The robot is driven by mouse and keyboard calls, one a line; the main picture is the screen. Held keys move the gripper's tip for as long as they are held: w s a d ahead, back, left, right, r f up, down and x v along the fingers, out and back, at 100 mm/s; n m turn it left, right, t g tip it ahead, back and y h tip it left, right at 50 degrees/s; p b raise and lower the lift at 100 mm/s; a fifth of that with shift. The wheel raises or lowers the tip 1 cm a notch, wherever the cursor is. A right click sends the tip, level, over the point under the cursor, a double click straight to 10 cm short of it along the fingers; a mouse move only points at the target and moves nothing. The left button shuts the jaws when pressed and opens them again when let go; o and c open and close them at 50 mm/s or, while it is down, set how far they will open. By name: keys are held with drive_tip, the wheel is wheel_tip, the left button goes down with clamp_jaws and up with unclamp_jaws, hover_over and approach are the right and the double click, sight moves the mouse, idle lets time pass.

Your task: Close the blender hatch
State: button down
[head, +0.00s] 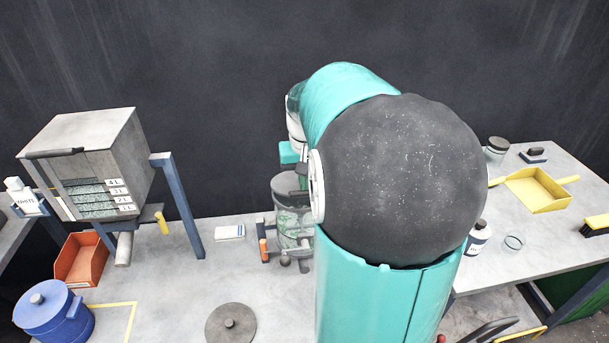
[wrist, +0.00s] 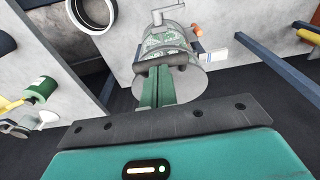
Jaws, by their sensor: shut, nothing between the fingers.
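The blender, a clear drum with green flakes inside (head: 291,222), stands on the table left of my arm in the head view. My arm covers part of it. In the wrist view the blender (wrist: 168,42) is at top centre, with a round grey part (wrist: 188,88) at its near end, which looks like the hatch. A dark curved handle (wrist: 160,62) crosses in front of it. My gripper (wrist: 157,72) has its green fingers shut and empty, with the tips at or very near the handle. I cannot tell whether they touch, or whether the hatch is open.
A grey hopper box (head: 105,160) on blue legs, an orange bin (head: 82,260) and a blue pot (head: 53,315) are at left. A round grey lid (head: 231,323) lies on the table. A yellow dustpan (head: 537,190) is on the right table.

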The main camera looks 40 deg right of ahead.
drive_tip(key=f, duration=0.1)
drive_tip(key=s+a+f, duration=0.1)
drive_tip(key=f, duration=0.2)
drive_tip(key=shift+s+a+f, duration=0.15)
drive_tip(key=shift+s+f, duration=0.2)
drive_tip(key=shift+s, duration=0.05)
wheel_tip(320, 180, up, 14)
drive_tip(key=s+a, duration=0.1)
drive_tip(key=s, duration=0.1)
drive_tip(key=shift+a+f, duration=0.2)
drive_tip(key=shift+a, duration=0.05)
drive_tip(key=s+a+f+n+t, duration=0.2)
drive_tip(key=s+a+n, duration=0.1)
drive_tip(key=a, duration=0.9)
drive_tip(key=s+a+f+n+t, duration=0.2)
drive_tip(key=s+a+n, duration=0.1)
drive_tip(key=a, duration=0.8)
drive_tip(key=shift+s+a+n+t+y, duration=0.3)
drive_tip(key=shift+s+a+n, duration=0.1)
drive_tip(key=shift+s, duration=0.1)
